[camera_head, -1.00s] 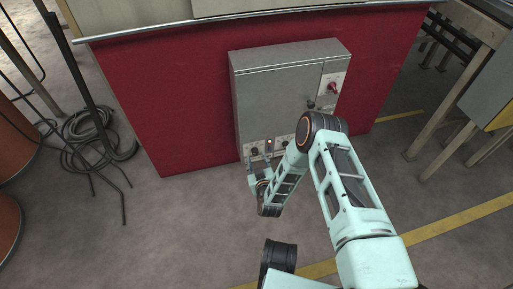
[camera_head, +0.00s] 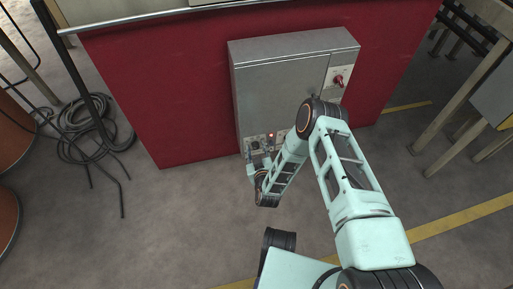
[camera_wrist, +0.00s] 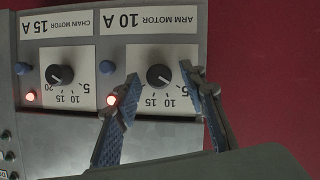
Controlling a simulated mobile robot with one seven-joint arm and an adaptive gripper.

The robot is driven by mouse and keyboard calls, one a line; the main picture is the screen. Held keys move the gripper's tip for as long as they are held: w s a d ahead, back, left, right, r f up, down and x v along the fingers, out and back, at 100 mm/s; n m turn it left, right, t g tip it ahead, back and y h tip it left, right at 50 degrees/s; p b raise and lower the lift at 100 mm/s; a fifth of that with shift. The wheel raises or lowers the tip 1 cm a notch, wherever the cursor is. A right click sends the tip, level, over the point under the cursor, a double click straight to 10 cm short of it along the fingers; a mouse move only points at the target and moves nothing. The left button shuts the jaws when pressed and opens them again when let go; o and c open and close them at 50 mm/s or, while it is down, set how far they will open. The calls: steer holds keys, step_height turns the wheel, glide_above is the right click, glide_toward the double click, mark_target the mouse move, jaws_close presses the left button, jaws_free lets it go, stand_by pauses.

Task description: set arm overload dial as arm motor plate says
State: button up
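The arm motor plate in the wrist view (camera_wrist: 150,22) appears upside down and reads "ARM MOTOR 10 A". The arm overload dial (camera_wrist: 159,76) is a round black knob on a white scale; 5, 10 and 15 show along its lower right, and the left finger covers part of the scale. A pale mark shows on the knob, but I cannot tell its exact setting. My gripper (camera_wrist: 160,80) is open, its blue-padded fingers on either side of the dial, seemingly not touching it. In the head view my gripper (camera_head: 254,168) is at the cabinet's lower left.
A chain motor dial (camera_wrist: 60,75) sits beside it under a "CHAIN MOTOR 15 A" plate (camera_wrist: 55,25). Blue buttons (camera_wrist: 107,67) and lit red lamps (camera_wrist: 31,97) are close by. The grey cabinet (camera_head: 280,85) carries a red switch (camera_head: 339,80). Cables (camera_head: 85,130) lie at left.

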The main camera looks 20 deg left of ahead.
jaws_close()
steer(key=shift+w+d+m+g+y, duration=0.2)
steer(key=shift+m+g+y, duration=0.45)
steer(key=shift+m, duration=0.55)
steer(key=shift+d+f+m+g+y, duration=0.1)
steer(key=shift+m+g+y, duration=0.25)
steer(key=shift+m+y, duration=0.8)
steer(key=shift+m, duration=0.25)
jaws_free()
